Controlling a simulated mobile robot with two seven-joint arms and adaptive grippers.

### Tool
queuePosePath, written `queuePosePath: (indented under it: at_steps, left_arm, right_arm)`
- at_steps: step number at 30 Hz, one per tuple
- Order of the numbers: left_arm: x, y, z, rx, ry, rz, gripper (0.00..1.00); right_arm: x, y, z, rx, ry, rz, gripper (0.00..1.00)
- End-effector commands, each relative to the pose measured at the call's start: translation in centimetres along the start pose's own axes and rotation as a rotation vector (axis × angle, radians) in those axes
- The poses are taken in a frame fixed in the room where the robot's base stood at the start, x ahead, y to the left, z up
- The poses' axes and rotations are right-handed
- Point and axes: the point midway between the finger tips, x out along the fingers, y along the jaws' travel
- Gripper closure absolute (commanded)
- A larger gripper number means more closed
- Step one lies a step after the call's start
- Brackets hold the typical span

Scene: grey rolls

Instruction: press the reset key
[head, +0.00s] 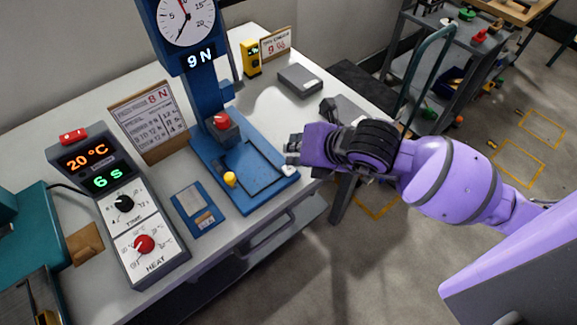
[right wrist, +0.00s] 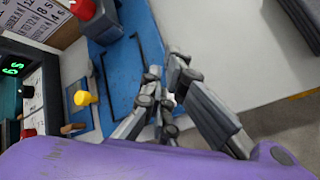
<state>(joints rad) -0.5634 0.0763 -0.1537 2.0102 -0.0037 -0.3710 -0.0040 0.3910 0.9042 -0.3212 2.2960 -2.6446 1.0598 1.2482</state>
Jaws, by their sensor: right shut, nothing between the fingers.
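The blue press stand (head: 205,95) has a dial and a display reading 9 N. On its blue base are a red-topped part (head: 221,122), a yellow knob (head: 230,179) and a small white key (head: 289,170) at the right front corner. I see no legible reset label on any of them. My right gripper (head: 291,149) is shut and empty, above the base's right edge, just behind the white key. In the right wrist view its closed fingers (right wrist: 165,72) are over the base's edge, with the yellow knob (right wrist: 84,98) to the left. My left gripper is out of view.
A controller (head: 140,225) showing 20 °C and 6 s, with a red top button (head: 73,136), stands at left. A blue card (head: 197,208) lies between it and the base. A grey box (head: 300,81) lies behind. A trolley stands at the back right.

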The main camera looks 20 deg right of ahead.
Motion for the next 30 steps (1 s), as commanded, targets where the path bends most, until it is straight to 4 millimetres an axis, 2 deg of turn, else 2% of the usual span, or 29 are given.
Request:
queuePosePath:
  at_steps: [20,30]
  left_arm:
    - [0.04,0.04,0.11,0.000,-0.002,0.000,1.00]
    - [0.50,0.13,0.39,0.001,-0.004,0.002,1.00]
  right_arm:
    - [0.03,-0.03,-0.03,0.000,0.000,0.000,1.00]
    - [0.65,-0.47,-0.50,0.000,0.001,0.000,1.00]
